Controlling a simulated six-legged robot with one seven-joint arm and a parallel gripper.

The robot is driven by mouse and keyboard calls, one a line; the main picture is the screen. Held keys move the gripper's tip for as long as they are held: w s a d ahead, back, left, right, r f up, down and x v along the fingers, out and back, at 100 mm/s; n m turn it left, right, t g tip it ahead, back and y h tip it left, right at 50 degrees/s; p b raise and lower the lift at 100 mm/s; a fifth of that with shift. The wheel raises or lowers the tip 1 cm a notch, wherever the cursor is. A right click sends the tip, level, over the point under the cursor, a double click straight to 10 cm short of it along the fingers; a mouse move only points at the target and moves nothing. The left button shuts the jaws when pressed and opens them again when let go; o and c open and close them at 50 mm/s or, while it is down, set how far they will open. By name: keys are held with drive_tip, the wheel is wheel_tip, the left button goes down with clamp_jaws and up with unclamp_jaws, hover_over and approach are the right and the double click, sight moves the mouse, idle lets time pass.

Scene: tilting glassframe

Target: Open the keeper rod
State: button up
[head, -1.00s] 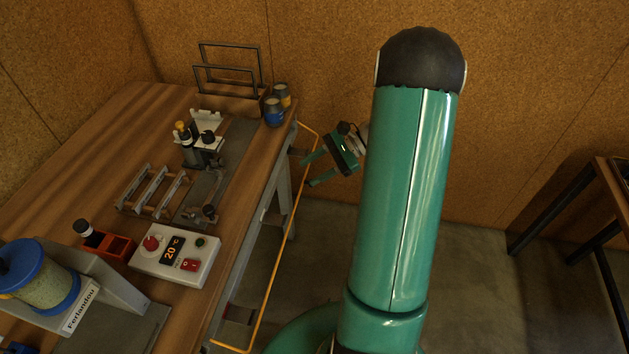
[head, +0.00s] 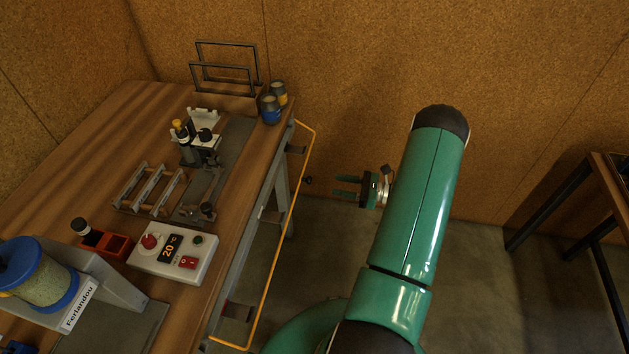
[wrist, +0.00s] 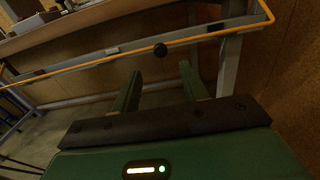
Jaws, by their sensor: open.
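The keeper rod is a thin orange-yellow bar (head: 282,240) running along the near long side of the workbench, bent in towards the bench at both ends. In the wrist view the rod (wrist: 215,35) crosses the upper part of the picture. A round black knob (wrist: 160,49) sits on the rod, ahead of and between my fingers; it also shows in the head view (head: 308,180). My gripper (head: 337,187) is open and empty, to the right of the knob, fingers pointing left at it. In the wrist view my gripper's fingers (wrist: 161,76) are apart, short of the knob.
The wooden workbench (head: 60,150) carries a control box (head: 172,255), a red bin (head: 106,243), a metal rack (head: 150,190), a clamp fixture (head: 198,148) and two jars (head: 270,110). A cork wall (head: 370,90) stands behind. Another table (head: 610,180) stands far right.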

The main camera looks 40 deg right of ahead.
drive_tip(key=x, duration=0.9)
clamp_jaws()
